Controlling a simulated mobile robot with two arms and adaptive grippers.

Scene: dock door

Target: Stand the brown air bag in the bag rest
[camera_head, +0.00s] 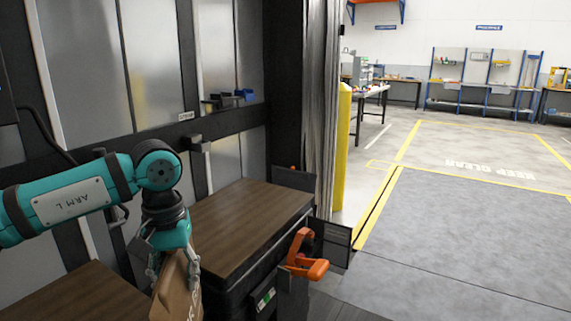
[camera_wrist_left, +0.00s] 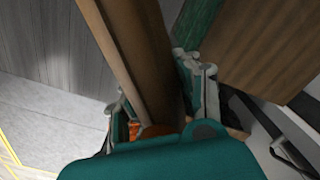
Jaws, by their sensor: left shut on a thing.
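The brown air bag (camera_head: 180,290) hangs from my left gripper (camera_head: 172,262) at the bottom of the head view, and its lower part is cut off by the frame edge. In the left wrist view the bag (camera_wrist_left: 140,50) runs as a narrow brown strip between the two fingers of the left gripper (camera_wrist_left: 160,100), which are shut on it. The bag is in front of the wooden tops, and I cannot tell its height above them. I cannot make out the bag rest in either view. My right gripper is not in view.
A brown wooden top (camera_head: 240,225) lies right of the gripper, another (camera_head: 85,295) at lower left. An orange clamp-like handle (camera_head: 305,258) stands at the near right corner. The dock door (camera_head: 90,70) rises behind. A yellow post (camera_head: 342,145) stands beyond. Grey floor (camera_head: 470,230) is clear at right.

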